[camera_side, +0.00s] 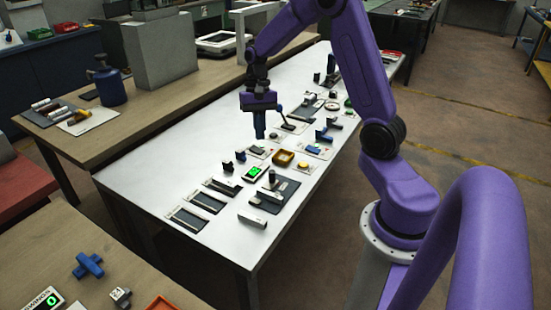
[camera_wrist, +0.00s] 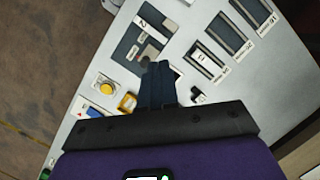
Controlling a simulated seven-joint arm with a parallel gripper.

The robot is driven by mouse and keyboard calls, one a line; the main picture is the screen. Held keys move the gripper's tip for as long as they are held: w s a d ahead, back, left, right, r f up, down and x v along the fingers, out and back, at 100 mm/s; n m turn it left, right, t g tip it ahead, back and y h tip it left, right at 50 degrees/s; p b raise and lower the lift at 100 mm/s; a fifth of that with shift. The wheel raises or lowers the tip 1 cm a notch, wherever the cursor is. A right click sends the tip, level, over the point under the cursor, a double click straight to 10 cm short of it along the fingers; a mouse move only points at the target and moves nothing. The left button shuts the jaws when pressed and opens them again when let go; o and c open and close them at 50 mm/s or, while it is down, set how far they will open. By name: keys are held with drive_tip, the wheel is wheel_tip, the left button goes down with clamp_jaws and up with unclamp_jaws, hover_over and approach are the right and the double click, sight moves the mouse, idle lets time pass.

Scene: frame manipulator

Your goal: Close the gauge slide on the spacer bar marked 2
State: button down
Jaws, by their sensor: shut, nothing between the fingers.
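The gauge is a dark plate (camera_side: 288,188) on the right half of the white table, with a light grey block and an upright dark-topped post on it. In the wrist view the gauge plate (camera_wrist: 125,48) lies ahead of my fingertips. A pale piece marked 2 (camera_wrist: 142,25) shows at its upper part, and a grey block (camera_wrist: 150,54) sits lower, near a dark round knob. I cannot tell whether slide and bar touch. My gripper (camera_side: 260,136) is shut and empty, pointing down above the table beyond the gauge; its blue fingers also show in the wrist view (camera_wrist: 159,72).
Slotted dark frames (camera_side: 207,202) line the table left of the gauge. The table's near-left corner is clear.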

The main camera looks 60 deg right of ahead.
drive_tip(key=d+f+m+t+y, duration=0.1)
drive_tip(key=d+f+m, duration=0.1)
drive_tip(key=d+m, duration=0.35)
drive_tip(key=d+f+m+y, duration=0.1)
drive_tip(key=d+f+m, duration=0.15)
drive_tip(key=d, duration=0.65)
approach(269, 183)
drive_tip(key=shift+n, duration=0.4)
drive_tip(key=d, duration=0.1)
drive_tip(key=d+f, duration=0.1)
drive_tip(key=d, duration=0.2)
drive_tip(key=shift+w+d+f, duration=0.1)
drive_tip(key=shift+d+f, duration=0.25)
drive_tip(key=shift+f, duration=0.05)
drive_tip(key=shift+s+a+f, duration=0.15)
drive_tip(key=shift+s+a, duration=0.05)
drive_tip(key=shift+a, duration=0.9)
drive_tip(key=shift+s+a, duration=0.2)
drive_tip(key=shift+a, duration=0.7)
drive_tip(key=shift+a, duration=2.2)
